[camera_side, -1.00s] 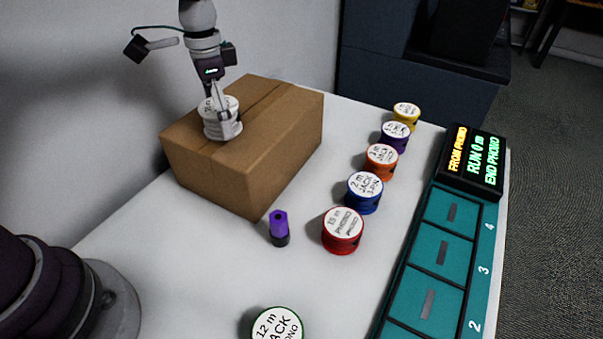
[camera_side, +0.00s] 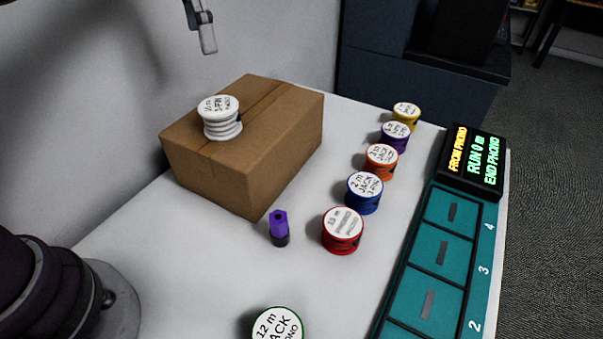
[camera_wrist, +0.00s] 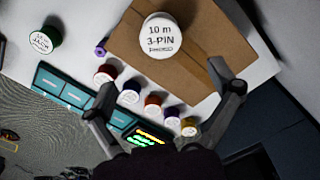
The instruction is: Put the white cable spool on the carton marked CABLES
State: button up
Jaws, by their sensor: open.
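The white cable spool (camera_side: 221,118) stands upright on top of the brown carton (camera_side: 215,185), towards its left side. In the wrist view the spool (camera_wrist: 160,39) shows its label, "10 m 3-PIN", against the carton top (camera_wrist: 195,72). No CABLES marking shows on the carton faces in view. My gripper (camera_side: 207,40) is above the carton, clear of the spool, with only its lower part in the side view. In the wrist view my gripper's (camera_wrist: 163,85) two fingers are wide apart with nothing between them touching either one.
Red (camera_side: 343,231), blue (camera_side: 364,194), orange (camera_side: 381,162), purple (camera_side: 395,137) and yellow (camera_side: 406,116) spools stand in a row right of the carton. A green-edged spool (camera_side: 277,325) is at the front. A purple-black object (camera_side: 279,229) stands near the carton. A teal slotted tray (camera_side: 440,250) and a lit display (camera_side: 473,160) are at right.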

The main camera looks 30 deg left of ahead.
jog(key=s+r+n+t, duration=0.3)
jog(key=s, duration=0.3)
jog(key=s+a+f+n+t, duration=0.1)
jog(key=s+f+n+t, duration=0.1)
jog(key=s+f, duration=0.4)
jog(key=s+n, duration=0.1)
jog(key=s, duration=0.2)
jog(key=shift+s+f+n+t, duration=0.2)
jog(key=shift+f+n+t, duration=0.1)
jog(key=shift+f+n, duration=0.1)
